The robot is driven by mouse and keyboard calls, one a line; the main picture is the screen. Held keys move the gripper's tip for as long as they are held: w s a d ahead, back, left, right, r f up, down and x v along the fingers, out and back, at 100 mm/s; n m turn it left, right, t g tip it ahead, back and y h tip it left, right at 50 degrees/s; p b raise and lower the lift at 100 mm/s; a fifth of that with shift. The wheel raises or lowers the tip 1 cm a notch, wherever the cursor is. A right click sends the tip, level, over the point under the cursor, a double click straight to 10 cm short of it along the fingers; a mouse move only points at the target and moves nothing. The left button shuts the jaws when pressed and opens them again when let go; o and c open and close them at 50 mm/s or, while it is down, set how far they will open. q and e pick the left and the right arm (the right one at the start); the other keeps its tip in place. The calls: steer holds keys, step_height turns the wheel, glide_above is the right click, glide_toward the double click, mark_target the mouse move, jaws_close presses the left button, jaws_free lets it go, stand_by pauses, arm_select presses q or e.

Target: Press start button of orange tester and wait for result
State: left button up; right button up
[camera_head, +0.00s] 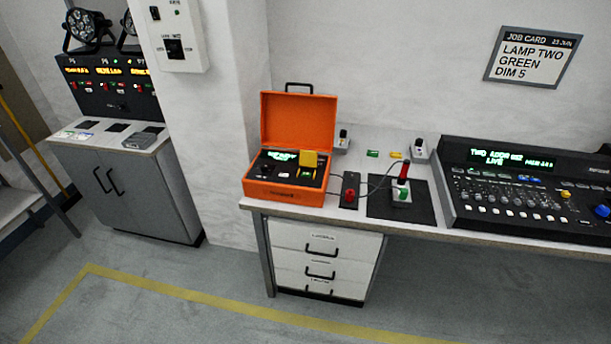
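The orange tester (290,196) is an open case on the left end of the white bench, its lid raised against the wall. Its dark panel has a small screen (283,156) with green text that looks like "READY", though it is small. Neither of my grippers is in view.
A black box with a red button (349,190) and a dark mat (412,212) with a red-and-green device (401,188) lie right of the tester. A lighting console (530,185) fills the bench's right. A job card (533,57) reads "LAMP TWO GREEN DIM 5". Floor in front is clear.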

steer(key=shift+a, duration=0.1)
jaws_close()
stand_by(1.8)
